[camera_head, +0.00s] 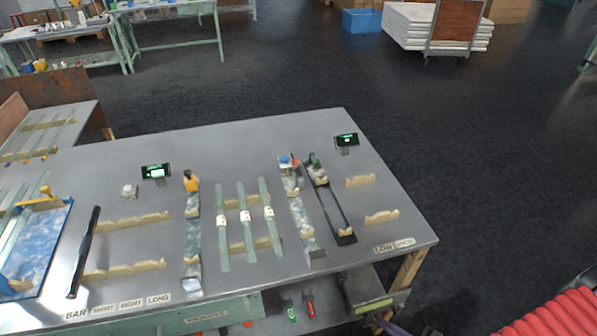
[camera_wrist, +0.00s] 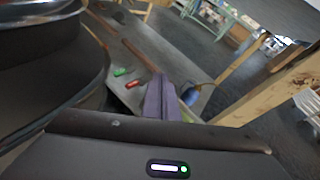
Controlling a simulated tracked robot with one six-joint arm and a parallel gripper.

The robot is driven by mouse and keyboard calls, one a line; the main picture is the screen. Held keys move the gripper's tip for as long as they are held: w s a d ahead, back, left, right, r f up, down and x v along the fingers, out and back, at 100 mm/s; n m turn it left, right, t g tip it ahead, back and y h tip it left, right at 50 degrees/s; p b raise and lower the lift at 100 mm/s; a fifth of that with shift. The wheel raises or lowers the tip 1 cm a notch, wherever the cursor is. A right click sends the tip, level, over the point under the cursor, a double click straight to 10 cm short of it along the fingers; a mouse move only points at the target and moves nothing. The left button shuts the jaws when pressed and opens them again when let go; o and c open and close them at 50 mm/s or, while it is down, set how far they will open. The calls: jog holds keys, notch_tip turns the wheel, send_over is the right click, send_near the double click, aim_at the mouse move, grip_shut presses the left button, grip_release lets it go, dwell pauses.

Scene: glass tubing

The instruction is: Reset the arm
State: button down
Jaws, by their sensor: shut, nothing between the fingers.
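My gripper (camera_wrist: 162,88) shows in the wrist view as two purple-grey fingers close together, shut with nothing between them. It is in front of a grey lower shelf (camera_wrist: 140,52). A green item (camera_wrist: 119,72) and a red item (camera_wrist: 133,84) lie on that shelf, to the left of the fingers.
A grey-topped workbench (camera_head: 290,130) holds three glass strips on wooden rests, more wooden rests, clamps and two small displays. Green (camera_head: 291,314) and red (camera_head: 309,305) items lie below its front edge. A wooden leg (camera_wrist: 265,95) stands right of the fingers.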

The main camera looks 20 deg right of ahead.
jog(key=w+a+r+n+g+h, duration=0.1)
jog(key=a+r+n+g+h, duration=0.15)
jog(key=r+n+g, duration=0.9)
jog(key=w+a+r+n+g+h, duration=0.15)
jog(key=a+r+n, duration=0.35)
jog(key=r, duration=1.3)
jog(key=w+a+r+n+t+h, duration=0.1)
jog(key=a+r+n+t, duration=0.1)
jog(key=a+r+n, duration=0.3)
jog(key=w+a+r+n+t+h, duration=0.1)
jog(key=a+r+n+t, duration=0.2)
jog(key=a+r, duration=0.6)
notch_tip(320, 180, up, 5)
jog(key=shift+w+r+n, duration=0.1)
jog(key=shift+w+n, duration=0.1)
jog(key=shift+n, duration=1.05)
jog(key=shift+a, duration=0.1)
